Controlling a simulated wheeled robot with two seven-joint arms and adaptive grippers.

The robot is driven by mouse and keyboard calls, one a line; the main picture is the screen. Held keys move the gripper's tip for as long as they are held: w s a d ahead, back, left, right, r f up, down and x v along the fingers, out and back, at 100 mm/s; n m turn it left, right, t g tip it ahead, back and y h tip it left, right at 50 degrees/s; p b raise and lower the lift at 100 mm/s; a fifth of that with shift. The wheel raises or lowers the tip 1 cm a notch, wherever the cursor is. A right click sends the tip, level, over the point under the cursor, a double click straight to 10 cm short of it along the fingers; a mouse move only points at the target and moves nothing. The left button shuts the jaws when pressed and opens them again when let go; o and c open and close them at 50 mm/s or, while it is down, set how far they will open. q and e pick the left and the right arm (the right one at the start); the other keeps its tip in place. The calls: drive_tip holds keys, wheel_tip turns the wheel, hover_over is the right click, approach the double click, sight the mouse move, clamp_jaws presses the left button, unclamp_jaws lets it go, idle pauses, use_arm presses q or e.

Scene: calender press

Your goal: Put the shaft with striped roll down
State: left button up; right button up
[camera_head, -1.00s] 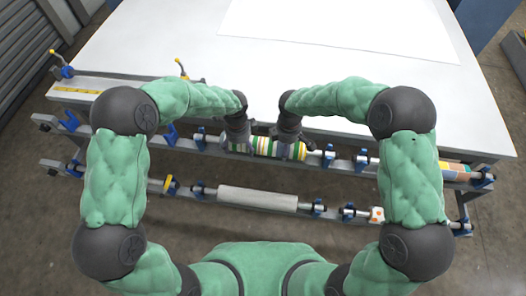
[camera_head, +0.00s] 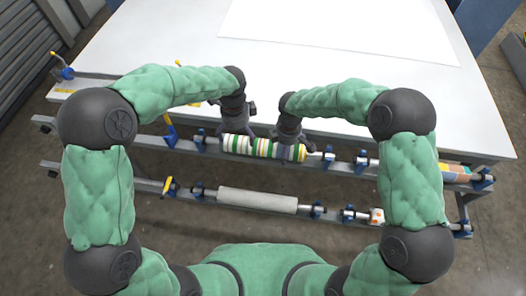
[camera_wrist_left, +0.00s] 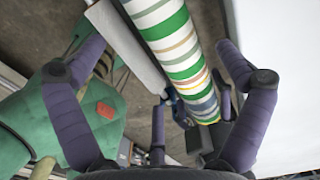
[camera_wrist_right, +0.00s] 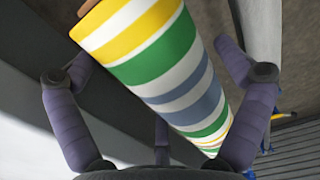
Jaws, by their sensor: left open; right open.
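The shaft with the striped roll (camera_head: 262,147) lies level across blue holders on the upper rail at the front of the table. Its stripes are green, white, yellow and grey-blue. My left gripper (camera_head: 236,122) is open and raised above the roll's left part; in the left wrist view the roll (camera_wrist_left: 172,40) passes beyond the spread fingers. My right gripper (camera_head: 290,140) is open close to the roll's right part; in the right wrist view the roll (camera_wrist_right: 165,75) lies between the spread fingers. Whether any right finger touches it I cannot tell.
A plain grey roll (camera_head: 258,199) rests on the lower rail. A white roll with orange dots (camera_head: 376,216) and a brown patterned roll (camera_head: 455,172) are at the right. Blue holders (camera_head: 198,140) stand along the rails. The white tabletop (camera_head: 150,60) is behind them.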

use_arm(q)
wheel_tip(320, 180, up, 3)
drive_tip(key=shift+f, duration=0.1)
use_arm(e)
drive_tip(key=shift+r, duration=0.1)
wheel_tip(320, 180, up, 12)
drive_tip(key=shift+f, duration=0.1)
idle(0.3)
idle(0.5)
